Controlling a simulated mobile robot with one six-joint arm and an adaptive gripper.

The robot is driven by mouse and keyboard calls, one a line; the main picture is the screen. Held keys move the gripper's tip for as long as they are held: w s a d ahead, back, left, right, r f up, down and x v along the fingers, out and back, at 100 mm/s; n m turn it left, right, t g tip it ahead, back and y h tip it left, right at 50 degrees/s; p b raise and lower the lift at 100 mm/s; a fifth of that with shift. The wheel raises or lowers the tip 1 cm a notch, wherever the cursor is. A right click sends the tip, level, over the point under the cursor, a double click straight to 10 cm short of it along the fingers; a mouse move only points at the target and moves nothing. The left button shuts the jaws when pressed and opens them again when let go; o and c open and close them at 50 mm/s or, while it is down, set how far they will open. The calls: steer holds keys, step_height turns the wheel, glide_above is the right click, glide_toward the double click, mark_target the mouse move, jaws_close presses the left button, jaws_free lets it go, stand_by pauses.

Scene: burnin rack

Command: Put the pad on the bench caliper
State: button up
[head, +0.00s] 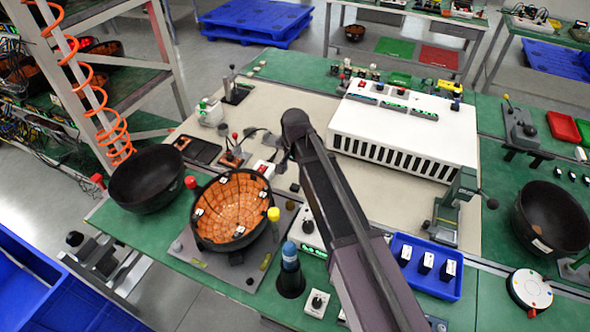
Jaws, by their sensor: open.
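My dark arm reaches up the middle of the head view, and my gripper (264,138) shows small and dark just left of its far end, over the pale mat. It looks open, with nothing seen in it. A grey-green upright stand tool with a side handle (457,207) stands right of my arm; I cannot tell for sure whether it is the bench caliper. A black bowl lined with orange tiles (234,208) stands left of my arm, with a few small white pieces on its tiles. I cannot tell which piece is the pad.
A white slotted unit (405,135) fills the bench's back middle. A blue tray (428,266) with black-and-white blocks sits at the front right. Empty-looking black bowl (147,178) stands left, another bowl (551,217) right. A blue-topped cone (290,270) stands in front. The pale mat has bare patches.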

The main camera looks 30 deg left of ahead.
steer(key=shift+r+p, duration=2.15)
steer(key=shift+r, duration=0.3)
steer(key=shift+n, duration=0.3)
steer(key=n, duration=0.6)
steer(key=r+n+p, duration=0.1)
steer(key=n, duration=1)
steer(key=shift+d+r+n+p, duration=0.1)
steer(key=shift+r+n+p, duration=0.2)
steer(key=shift+f, duration=0.2)
steer(key=b, duration=0.9)
glide_above(295, 186)
step_height(295, 186, down, 8)
steer(key=shift+d+f, duration=0.1)
steer(key=shift+f, duration=0.05)
steer(key=shift+f, duration=0.1)
